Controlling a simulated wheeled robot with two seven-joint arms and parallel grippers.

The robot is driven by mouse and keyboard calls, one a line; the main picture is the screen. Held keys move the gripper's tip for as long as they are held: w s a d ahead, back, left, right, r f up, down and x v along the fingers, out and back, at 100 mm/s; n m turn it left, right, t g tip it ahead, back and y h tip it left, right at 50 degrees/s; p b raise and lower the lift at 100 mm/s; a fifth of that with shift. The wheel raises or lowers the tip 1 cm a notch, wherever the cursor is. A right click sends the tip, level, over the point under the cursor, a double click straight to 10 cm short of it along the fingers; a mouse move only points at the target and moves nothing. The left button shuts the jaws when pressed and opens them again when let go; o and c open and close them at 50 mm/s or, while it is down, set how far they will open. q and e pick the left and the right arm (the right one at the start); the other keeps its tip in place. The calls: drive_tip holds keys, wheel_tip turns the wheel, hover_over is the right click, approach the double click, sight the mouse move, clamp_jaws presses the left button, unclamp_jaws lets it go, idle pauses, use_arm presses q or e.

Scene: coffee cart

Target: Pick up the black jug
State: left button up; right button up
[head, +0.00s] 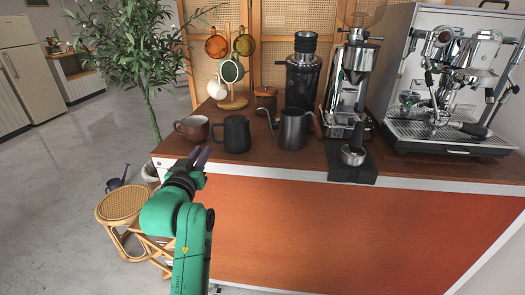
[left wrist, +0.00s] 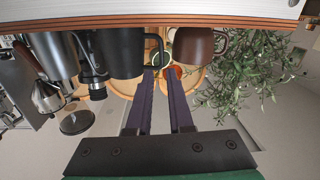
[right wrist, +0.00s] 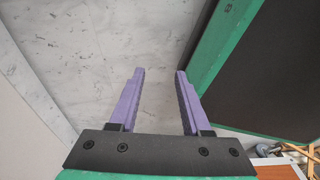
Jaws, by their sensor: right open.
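The black jug (head: 237,135) stands upright on the wooden counter top, with its handle on the left side. In the left wrist view, which is upside down, the jug (left wrist: 121,55) is at the top, left of the fingertips. My left gripper (head: 199,154) is at the counter's front edge, just left of and in front of the jug. Its fingers (left wrist: 162,71) are apart with nothing held, and the tips point at the jug's handle. Whether they touch it I cannot tell. My right gripper (right wrist: 160,71) is open and empty over a pale marbled floor, away from the jug.
A brown cup (head: 192,128) stands left of the jug, and a grey metal pitcher (head: 291,129) stands to its right. A mug tree (head: 231,100), a grinder (head: 303,75) and an espresso machine (head: 455,90) are farther back or right. A rattan stool (head: 126,204) is below left.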

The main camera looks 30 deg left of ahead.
sight(212, 132)
use_arm(q)
drive_tip(key=x, duration=0.4)
drive_tip(key=p+x, duration=0.1)
drive_tip(key=x, duration=0.1)
drive_tip(key=shift+s+a+r, duration=0.1)
drive_tip(key=shift+a+r, duration=0.1)
drive_tip(key=shift+r, duration=0.05)
drive_tip(key=p+x, duration=0.1)
drive_tip(key=x, duration=0.7)
drive_tip(key=shift+f, duration=0.1)
drive_tip(key=shift+w+f, duration=0.1)
drive_tip(key=shift+w, duration=0.2)
drive_tip(key=shift+s, duration=0.1)
clamp_jaws()
use_arm(e)
drive_tip(key=shift+w+a+r, duration=0.1)
drive_tip(key=shift+a+r, duration=0.15)
drive_tip(key=shift+r, duration=0.25)
drive_tip(key=shift+a+r, duration=0.2)
drive_tip(key=shift+r, duration=0.25)
drive_tip(key=shift+a, duration=0.1)
